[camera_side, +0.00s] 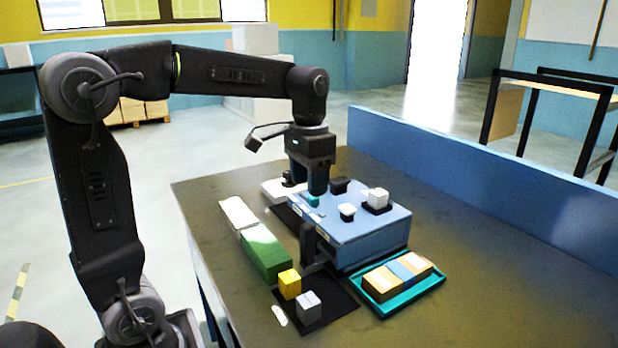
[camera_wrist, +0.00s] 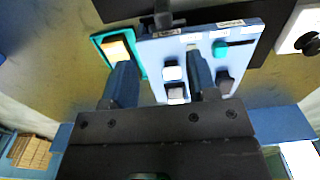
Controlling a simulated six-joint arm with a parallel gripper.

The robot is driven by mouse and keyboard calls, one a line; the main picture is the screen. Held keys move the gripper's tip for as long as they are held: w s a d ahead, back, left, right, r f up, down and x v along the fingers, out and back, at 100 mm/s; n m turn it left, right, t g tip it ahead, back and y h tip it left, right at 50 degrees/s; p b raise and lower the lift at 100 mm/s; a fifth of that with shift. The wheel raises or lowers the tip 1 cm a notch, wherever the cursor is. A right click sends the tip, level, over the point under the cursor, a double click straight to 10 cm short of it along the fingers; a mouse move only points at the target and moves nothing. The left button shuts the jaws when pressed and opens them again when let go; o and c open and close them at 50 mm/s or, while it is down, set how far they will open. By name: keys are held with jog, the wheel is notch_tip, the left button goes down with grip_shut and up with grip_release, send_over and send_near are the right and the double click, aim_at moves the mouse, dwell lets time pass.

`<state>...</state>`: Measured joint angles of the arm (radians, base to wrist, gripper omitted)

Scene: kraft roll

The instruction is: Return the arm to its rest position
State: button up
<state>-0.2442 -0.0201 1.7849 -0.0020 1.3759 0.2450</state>
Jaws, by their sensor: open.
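My gripper (camera_side: 318,188) points down over the left part of a blue box (camera_side: 372,238) on the dark table. It is open, and its two fingers (camera_wrist: 158,58) are spread in the wrist view with nothing held between them. The blue box also shows in the wrist view (camera_wrist: 205,28), below the fingers. A small teal piece (camera_side: 312,200) lies close by the fingers in the side view; I cannot tell whether they touch it. My arm reaches from the left, bent above the table.
White (camera_side: 240,213) and green (camera_side: 264,252) blocks lie left of the box. Yellow (camera_side: 290,284) and grey (camera_side: 308,308) blocks stand in front. A teal tray (camera_side: 382,312) holds orange and blue blocks. A blue wall (camera_side: 480,190) edges the table's far side. The table's right front is clear.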

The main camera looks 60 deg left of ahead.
dwell(0.3)
jog(key=s+d+f+t, duration=0.4)
jog(key=s+d, duration=0.4)
jog(key=s, duration=0.6)
jog(key=shift+d+f+t, duration=0.15)
jog(key=shift+d+t, duration=0.05)
jog(key=shift+t, duration=0.6)
